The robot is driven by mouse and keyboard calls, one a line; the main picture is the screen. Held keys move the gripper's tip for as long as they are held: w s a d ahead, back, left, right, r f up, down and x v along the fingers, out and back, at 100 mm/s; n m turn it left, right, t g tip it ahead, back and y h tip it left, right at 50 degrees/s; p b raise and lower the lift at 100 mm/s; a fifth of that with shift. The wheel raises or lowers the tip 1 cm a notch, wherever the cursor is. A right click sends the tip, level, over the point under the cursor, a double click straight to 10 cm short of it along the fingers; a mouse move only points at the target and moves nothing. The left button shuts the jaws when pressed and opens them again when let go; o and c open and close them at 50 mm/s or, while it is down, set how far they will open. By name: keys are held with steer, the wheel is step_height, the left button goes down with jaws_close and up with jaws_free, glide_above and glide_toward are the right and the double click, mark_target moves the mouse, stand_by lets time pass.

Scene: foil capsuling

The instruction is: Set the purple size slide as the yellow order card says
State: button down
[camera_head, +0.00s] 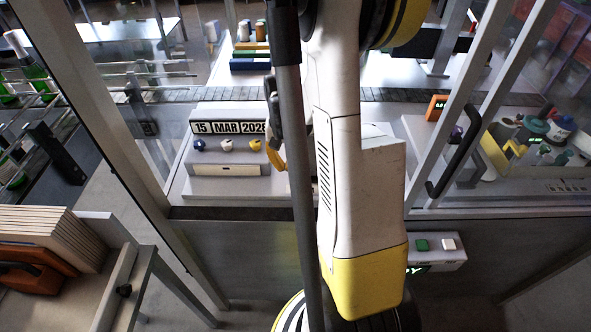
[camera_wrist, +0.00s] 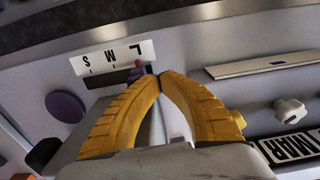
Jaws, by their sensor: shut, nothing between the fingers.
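My gripper (camera_wrist: 160,78) is shut and empty in the wrist view, its two yellow fingers meeting at the tips. Beside the tips is a white size scale (camera_wrist: 112,58) marked S, M and L, seen upside down. A small dark purplish block with a red mark (camera_wrist: 139,70) sits by the L end, close to the fingertips; it looks like the slide, and I cannot tell whether the fingers touch it. A purple round disc (camera_wrist: 65,107) lies left of the fingers. In the head view my arm hides most of the gripper and the scale. I cannot make out the order card.
A conveyor (camera_head: 200,95) runs behind. Frame posts flank the opening. A box with green and white buttons (camera_head: 436,247) is at front right.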

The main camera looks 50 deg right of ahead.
mark_target(299, 167)
steer(key=shift+s+d, duration=1.3)
steer(key=shift+s, duration=0.25)
steer(key=shift+w+a+r+p, duration=0.15)
steer(key=shift+r+p, duration=0.55)
steer(key=shift+r, duration=0.45)
steer(key=shift+w+a+r+p, duration=0.1)
steer(key=shift+w+r+p, duration=0.05)
steer(key=shift+r+p, duration=0.8)
steer(key=shift+w+a+r+p, duration=0.15)
steer(key=shift+r+p, duration=0.35)
steer(key=shift+r, duration=0.95)
steer(key=shift+w+a, duration=0.1)
